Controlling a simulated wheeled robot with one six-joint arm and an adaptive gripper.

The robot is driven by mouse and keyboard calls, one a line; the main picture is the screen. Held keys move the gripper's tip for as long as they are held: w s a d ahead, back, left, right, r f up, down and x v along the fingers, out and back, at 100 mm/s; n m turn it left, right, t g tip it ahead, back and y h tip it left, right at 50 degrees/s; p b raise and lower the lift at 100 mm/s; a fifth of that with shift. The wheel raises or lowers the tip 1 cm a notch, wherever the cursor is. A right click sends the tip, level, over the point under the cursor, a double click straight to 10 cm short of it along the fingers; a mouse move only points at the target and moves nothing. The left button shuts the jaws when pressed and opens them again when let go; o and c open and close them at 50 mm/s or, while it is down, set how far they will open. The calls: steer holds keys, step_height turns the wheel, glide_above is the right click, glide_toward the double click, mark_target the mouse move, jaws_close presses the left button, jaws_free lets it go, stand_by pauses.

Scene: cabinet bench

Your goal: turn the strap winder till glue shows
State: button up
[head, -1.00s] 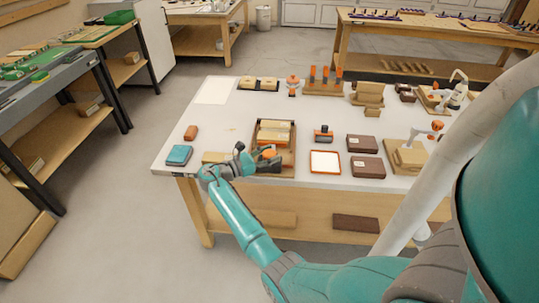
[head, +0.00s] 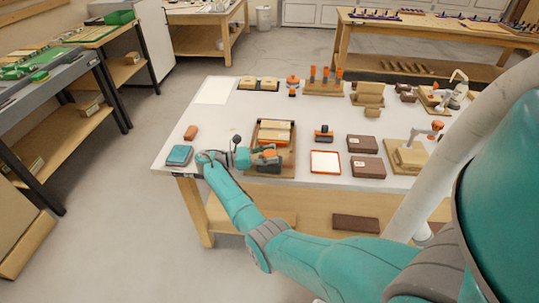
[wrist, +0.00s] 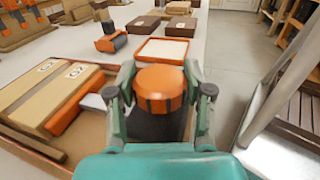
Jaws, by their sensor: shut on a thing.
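The strap winder is a round orange knob (wrist: 159,82) with dark slots, in the middle of the wrist view. My gripper (wrist: 160,92) is shut on it, one finger on each side. In the head view my gripper (head: 255,158) reaches in from the left to the near part of a brown wooden tray (head: 290,165). I cannot make out any glue.
An orange-rimmed white tray (head: 325,161), a dark block with an orange roller (head: 323,134) and brown boxes (head: 362,144) stand to the right. A teal box (head: 179,155) is near the left corner. The table's front edge is close to my arm.

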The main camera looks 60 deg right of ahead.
mark_target(270, 153)
steer(key=o, duration=1.2)
step_height(270, 153, up, 10)
steer(key=shift+f, duration=0.1)
